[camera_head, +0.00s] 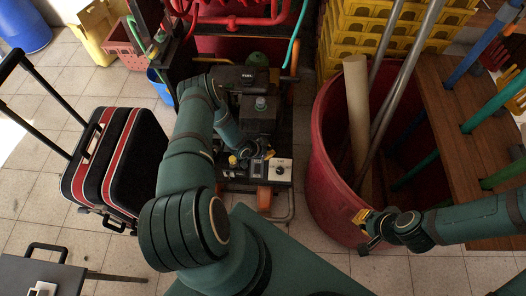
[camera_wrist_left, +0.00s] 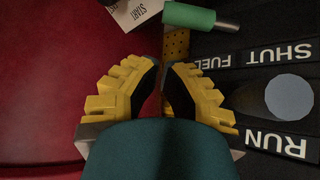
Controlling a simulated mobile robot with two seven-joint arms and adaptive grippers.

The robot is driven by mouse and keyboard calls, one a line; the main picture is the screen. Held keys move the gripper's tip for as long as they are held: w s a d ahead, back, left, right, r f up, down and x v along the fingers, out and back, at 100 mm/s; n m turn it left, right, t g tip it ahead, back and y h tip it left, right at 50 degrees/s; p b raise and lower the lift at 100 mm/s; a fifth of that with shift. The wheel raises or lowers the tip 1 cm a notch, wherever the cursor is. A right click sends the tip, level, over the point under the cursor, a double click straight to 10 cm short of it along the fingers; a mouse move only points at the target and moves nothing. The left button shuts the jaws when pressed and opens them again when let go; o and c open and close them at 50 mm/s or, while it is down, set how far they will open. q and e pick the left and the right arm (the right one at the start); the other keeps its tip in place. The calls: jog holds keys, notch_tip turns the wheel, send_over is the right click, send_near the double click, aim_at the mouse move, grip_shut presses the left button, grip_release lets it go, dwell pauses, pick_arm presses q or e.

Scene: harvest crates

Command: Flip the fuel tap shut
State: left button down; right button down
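In the left wrist view, a grey round-ended knob (camera_wrist_left: 289,98) stands on a dark panel between the words SHUT and RUN; it appears to be the fuel tap. The word FUEL is beside SHUT. My left gripper (camera_wrist_left: 161,64) has yellow fingers with dark pads. A narrow empty gap shows between them, to the left of the knob and apart from it. In the head view, my left gripper (camera_head: 240,160) is low over the front of the engine machine (camera_head: 258,118); the tap cannot be made out there. My right gripper (camera_head: 364,228) is beside the red tub, its fingers too small to read.
A green handle (camera_wrist_left: 188,16) with a metal end and a white START plate (camera_wrist_left: 133,10) are near the fingertips. The white plate (camera_head: 280,171) also shows in the head view. The red tub (camera_head: 322,190) stands right of the machine, a black-and-red suitcase (camera_head: 120,160) left.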

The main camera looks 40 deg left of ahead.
pick_arm(q)
jog(key=b+x, duration=0.1)
jog(key=x, duration=0.4)
jog(key=shift+b, duration=0.3)
jog(key=shift+s+a+f, duration=0.1)
jog(key=shift+s+a, duration=0.1)
jog(key=shift+s, duration=0.25)
jog(key=shift+s+a+f, duration=0.1)
jog(key=shift+s+a, duration=0.15)
jog(key=shift+s, duration=0.2)
